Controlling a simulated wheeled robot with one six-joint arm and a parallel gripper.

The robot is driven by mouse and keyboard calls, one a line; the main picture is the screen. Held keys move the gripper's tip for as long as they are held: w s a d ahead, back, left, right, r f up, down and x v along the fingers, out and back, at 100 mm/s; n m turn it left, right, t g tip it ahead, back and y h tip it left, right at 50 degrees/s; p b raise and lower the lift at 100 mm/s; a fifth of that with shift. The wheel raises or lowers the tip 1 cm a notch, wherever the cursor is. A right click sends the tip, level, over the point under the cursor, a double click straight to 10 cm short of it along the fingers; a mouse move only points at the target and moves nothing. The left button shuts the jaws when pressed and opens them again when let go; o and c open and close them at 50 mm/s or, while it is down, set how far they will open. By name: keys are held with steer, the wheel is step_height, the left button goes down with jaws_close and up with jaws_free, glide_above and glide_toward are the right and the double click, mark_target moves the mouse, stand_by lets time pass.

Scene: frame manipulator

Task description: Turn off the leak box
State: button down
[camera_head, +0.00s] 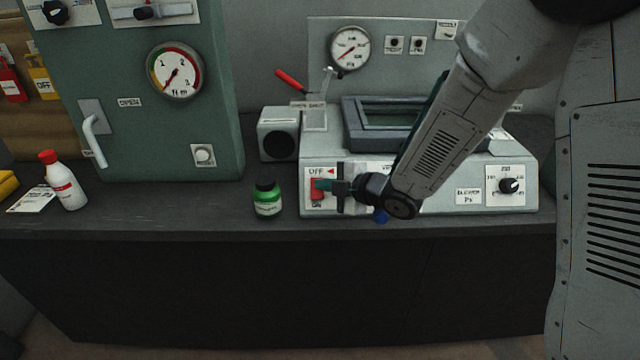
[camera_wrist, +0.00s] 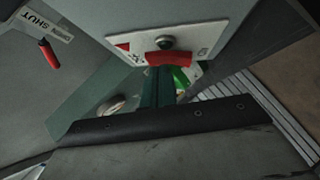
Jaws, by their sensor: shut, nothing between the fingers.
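The leak box (camera_head: 430,200) is a pale grey box on the counter. Its front has a red switch (camera_head: 316,193) on a white plate, with OFF and a red arrow above it and ON below. My gripper (camera_head: 322,185) is at this switch, its dark green fingers shut and empty. In the wrist view the shut fingertips (camera_wrist: 159,76) meet the lower edge of the red switch (camera_wrist: 168,58), or lie just in front of it; I cannot tell whether they touch. The fingers hide part of the switch, so its position is unclear.
A green bottle (camera_head: 267,199) stands just left of the box, near the counter's front edge. A small speaker-like box (camera_head: 279,135) and a red-handled lever (camera_head: 291,80) are behind. A knob (camera_head: 508,186) is on the box's right front. A white bottle (camera_head: 64,182) stands far left.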

steer(key=shift+r, duration=0.9)
steer(key=shift+s+a+r, duration=0.1)
steer(key=shift+s, duration=0.05)
steer(key=s+d+r, duration=0.7)
steer(key=shift+s+r, duration=0.3)
steer(key=shift+s, duration=0.05)
